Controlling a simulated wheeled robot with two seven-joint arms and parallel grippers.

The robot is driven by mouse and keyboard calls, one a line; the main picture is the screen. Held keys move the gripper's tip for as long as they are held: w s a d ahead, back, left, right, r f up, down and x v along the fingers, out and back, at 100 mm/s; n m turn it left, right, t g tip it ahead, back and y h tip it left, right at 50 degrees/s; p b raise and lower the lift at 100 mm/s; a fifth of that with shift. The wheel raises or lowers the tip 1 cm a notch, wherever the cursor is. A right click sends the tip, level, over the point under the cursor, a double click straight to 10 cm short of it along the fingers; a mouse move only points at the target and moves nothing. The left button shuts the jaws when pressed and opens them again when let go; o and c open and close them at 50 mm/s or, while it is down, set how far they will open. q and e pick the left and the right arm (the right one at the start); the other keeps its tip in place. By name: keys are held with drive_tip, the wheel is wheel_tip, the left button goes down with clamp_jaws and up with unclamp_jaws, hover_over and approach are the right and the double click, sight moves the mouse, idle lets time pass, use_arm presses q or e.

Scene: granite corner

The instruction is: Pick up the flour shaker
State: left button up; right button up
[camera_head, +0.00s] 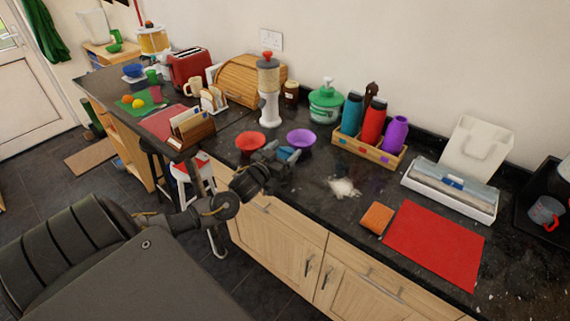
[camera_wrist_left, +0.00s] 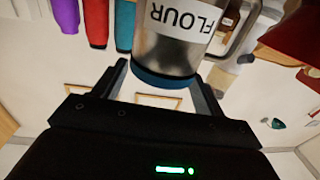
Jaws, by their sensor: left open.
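The flour shaker (camera_wrist_left: 178,45) is a metal can with a white FLOUR label, a blue end and a side handle. In the left wrist view it shows large, at and just beyond the fingertips of my left gripper (camera_wrist_left: 160,80). The fingers are apart, one on each side of its blue end; I cannot tell whether they touch it. In the head view my left gripper (camera_head: 274,158) is over the counter's front part, and only a bluish part of the shaker (camera_head: 288,154) shows beside it. My right gripper is not in view.
A red bowl (camera_head: 250,142) and a purple bowl (camera_head: 301,138) stand close behind the gripper. White powder (camera_head: 343,187) lies on the dark counter to the right.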

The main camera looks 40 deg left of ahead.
use_arm(q)
drive_tip(key=w, duration=0.2)
drive_tip(key=shift+w+f, duration=0.1)
drive_tip(key=shift+w, duration=0.3)
drive_tip(key=shift+s+a, duration=0.1)
drive_tip(key=shift+s, duration=0.05)
drive_tip(key=shift+c, duration=0.8)
drive_tip(key=c, duration=1.3)
drive_tip(key=shift+r+b, duration=0.3)
drive_tip(key=shift+r, duration=0.25)
drive_tip(key=s+r, duration=0.1)
drive_tip(key=r, duration=0.1)
drive_tip(key=s+a+r+b, duration=0.1)
drive_tip(key=s+r, duration=0.1)
drive_tip(key=r, duration=0.1)
drive_tip(key=s+r+b, duration=0.1)
drive_tip(key=r, duration=0.1)
drive_tip(key=shift+s+a+r, duration=0.15)
drive_tip(key=shift+s+r, duration=0.1)
drive_tip(key=shift+r, duration=0.05)
drive_tip(key=shift+s+a+r+b, duration=0.2)
drive_tip(key=shift+s+a+r, duration=0.4)
drive_tip(key=shift+s, duration=0.9)
drive_tip(key=shift+s+a+r+b, duration=0.2)
drive_tip(key=shift+s+r, duration=0.65)
drive_tip(key=shift+s, duration=0.6)
drive_tip(key=shift+s+a+r+b, duration=0.15)
drive_tip(key=shift+s+a+r, duration=0.5)
drive_tip(key=shift+s, duration=0.85)
